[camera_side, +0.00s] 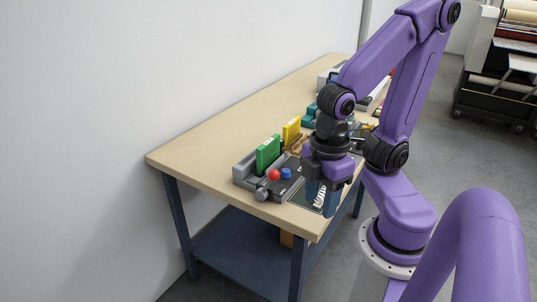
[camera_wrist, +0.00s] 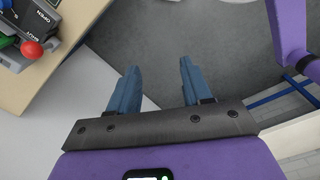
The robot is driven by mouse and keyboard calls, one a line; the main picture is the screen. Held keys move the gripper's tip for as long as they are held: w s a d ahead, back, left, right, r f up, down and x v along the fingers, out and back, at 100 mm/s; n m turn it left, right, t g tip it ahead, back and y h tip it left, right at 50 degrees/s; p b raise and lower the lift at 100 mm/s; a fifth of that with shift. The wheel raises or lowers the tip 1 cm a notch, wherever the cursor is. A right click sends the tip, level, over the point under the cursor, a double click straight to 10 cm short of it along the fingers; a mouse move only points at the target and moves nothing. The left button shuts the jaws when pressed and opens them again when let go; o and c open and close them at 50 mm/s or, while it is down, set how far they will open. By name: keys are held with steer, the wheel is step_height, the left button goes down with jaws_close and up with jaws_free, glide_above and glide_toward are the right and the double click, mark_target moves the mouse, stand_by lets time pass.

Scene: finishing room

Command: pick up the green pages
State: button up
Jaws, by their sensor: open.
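The green pages (camera_side: 268,153) stand upright as a thick block in a grey bench device (camera_side: 245,172) near the table's front left in the side view. In the wrist view only a sliver of green shows at the left edge. My gripper (camera_side: 322,205) points down to the right of the device, at the table's near edge. In the wrist view its two blue fingers (camera_wrist: 160,82) are spread apart with nothing between them, over the floor rather than the table. It is well clear of the green pages.
The device carries a red ball knob (camera_side: 274,175) and a blue knob (camera_side: 286,173); the wrist view shows OPEN and SHUT markings. A yellow block (camera_side: 291,131) stands behind the green pages. The wooden table top (camera_side: 195,150) is bare at left. A wall runs along its far side.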

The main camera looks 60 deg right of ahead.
steer(key=w+d+r+m+t+h, duration=0.1)
steer(key=w+d+m, duration=0.1)
steer(key=w+m, duration=0.6)
steer(key=w+d+r+m+h, duration=0.1)
steer(key=w+d+m, duration=0.1)
steer(key=w+m, duration=0.6)
steer(key=m+g+h, duration=0.1)
steer(key=m+h, duration=0.2)
steer(key=m, duration=1.2)
glide_toward(270, 148)
steer(key=d+f, duration=0.2)
steer(key=w+d+f, duration=0.1)
steer(key=f, duration=0.1)
steer(key=shift+d+f, duration=0.3)
steer(key=shift+d, duration=0.05)
steer(key=shift+a+x, duration=0.15)
steer(key=shift+x, duration=1.25)
steer(key=shift+a+x, duration=0.2)
steer(key=shift+x, duration=1.2)
steer(key=shift+f, duration=0.2)
jaws_close()
